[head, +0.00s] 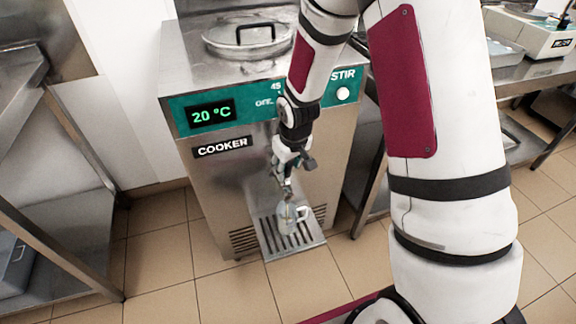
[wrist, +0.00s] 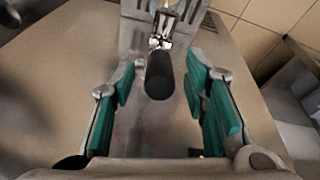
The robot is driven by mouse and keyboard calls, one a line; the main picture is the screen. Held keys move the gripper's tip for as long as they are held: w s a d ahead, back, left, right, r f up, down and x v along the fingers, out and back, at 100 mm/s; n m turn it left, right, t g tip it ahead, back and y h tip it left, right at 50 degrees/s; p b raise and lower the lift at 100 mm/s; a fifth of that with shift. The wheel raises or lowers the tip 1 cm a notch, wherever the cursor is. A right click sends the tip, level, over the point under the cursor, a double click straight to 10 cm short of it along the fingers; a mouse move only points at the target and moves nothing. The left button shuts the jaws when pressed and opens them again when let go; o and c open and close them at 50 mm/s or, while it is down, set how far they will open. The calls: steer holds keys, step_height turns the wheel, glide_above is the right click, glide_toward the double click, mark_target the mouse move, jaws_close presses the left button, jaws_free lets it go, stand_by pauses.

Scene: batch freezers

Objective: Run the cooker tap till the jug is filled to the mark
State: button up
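The cooker (head: 225,175) is a steel cabinet with a teal panel reading 20 °C. A clear jug (head: 287,218) with a pale handle stands on the drip tray below the tap; its fill level and mark are too small to tell. In the wrist view, the tap's black handle (wrist: 158,76) points toward me, with its metal body (wrist: 160,42) behind. My gripper (wrist: 161,90) is open, its teal-padded fingers on either side of the handle with gaps. In the head view, my gripper (head: 285,168) is just above the jug and hides most of the tap.
The slotted drip tray (head: 312,236) juts from the cooker's front, low down. A steel lid (head: 245,38) with a black handle covers the top. A steel shelf unit (head: 60,190) stands at left, a steel counter (head: 520,75) at right.

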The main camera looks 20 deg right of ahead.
steer(key=shift+r, duration=0.1)
steer(key=v, duration=1.1)
steer(key=shift+r, duration=0.4)
steer(key=shift+s, duration=0.15)
stand_by(6.2)
